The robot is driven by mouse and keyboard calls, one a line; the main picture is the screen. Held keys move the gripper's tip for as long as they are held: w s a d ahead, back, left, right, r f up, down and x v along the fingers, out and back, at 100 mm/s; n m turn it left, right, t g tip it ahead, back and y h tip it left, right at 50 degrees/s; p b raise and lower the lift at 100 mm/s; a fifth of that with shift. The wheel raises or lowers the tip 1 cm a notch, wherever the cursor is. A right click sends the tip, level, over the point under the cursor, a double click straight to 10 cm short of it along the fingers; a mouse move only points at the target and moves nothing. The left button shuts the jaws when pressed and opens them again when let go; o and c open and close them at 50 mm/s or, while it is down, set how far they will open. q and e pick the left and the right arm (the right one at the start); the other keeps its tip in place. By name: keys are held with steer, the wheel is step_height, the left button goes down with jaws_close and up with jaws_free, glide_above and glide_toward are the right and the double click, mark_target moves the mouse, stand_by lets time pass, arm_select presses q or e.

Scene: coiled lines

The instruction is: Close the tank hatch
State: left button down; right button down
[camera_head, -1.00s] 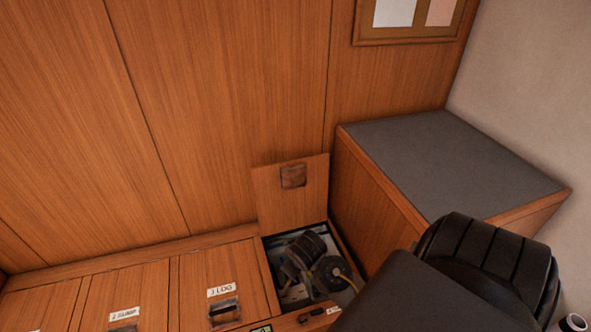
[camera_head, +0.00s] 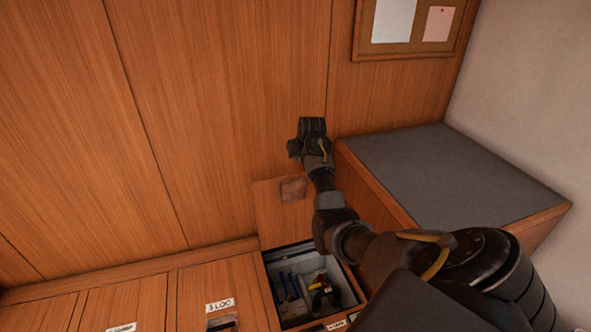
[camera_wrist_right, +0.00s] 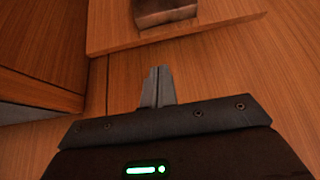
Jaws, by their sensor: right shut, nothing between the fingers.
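The tank hatch (camera_head: 275,212) is a wooden lid with a dark recessed pull (camera_head: 293,190). It stands raised at the back of its opening, near the panelled wall. The pull (camera_wrist_right: 165,12) and the lid's edge (camera_wrist_right: 185,38) also show in the right wrist view. My right gripper (camera_head: 313,128) is above the lid's top edge, with my arm covering the lid's right part. In the wrist view its fingers (camera_wrist_right: 158,86) are shut and empty, just short of the lid's edge; contact cannot be told. My left gripper is out of view.
The open compartment (camera_head: 268,285) below the lid holds blue, yellow and dark items. A grey-topped wooden cabinet (camera_head: 450,175) stands close on the right. Closed wooden lids (camera_head: 215,285) lie on the left. A pinboard (camera_head: 410,50) hangs above.

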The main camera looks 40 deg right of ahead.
steer(key=x, duration=0.8)
steer(key=shift+f+b, duration=0.2)
steer(key=shift+b, duration=0.2)
steer(key=shift+w+d+f, duration=0.1)
steer(key=shift+w+f, duration=0.2)
steer(key=shift+f, duration=0.2)
steer(key=shift+w+f, duration=0.1)
steer(key=shift+f, duration=0.1)
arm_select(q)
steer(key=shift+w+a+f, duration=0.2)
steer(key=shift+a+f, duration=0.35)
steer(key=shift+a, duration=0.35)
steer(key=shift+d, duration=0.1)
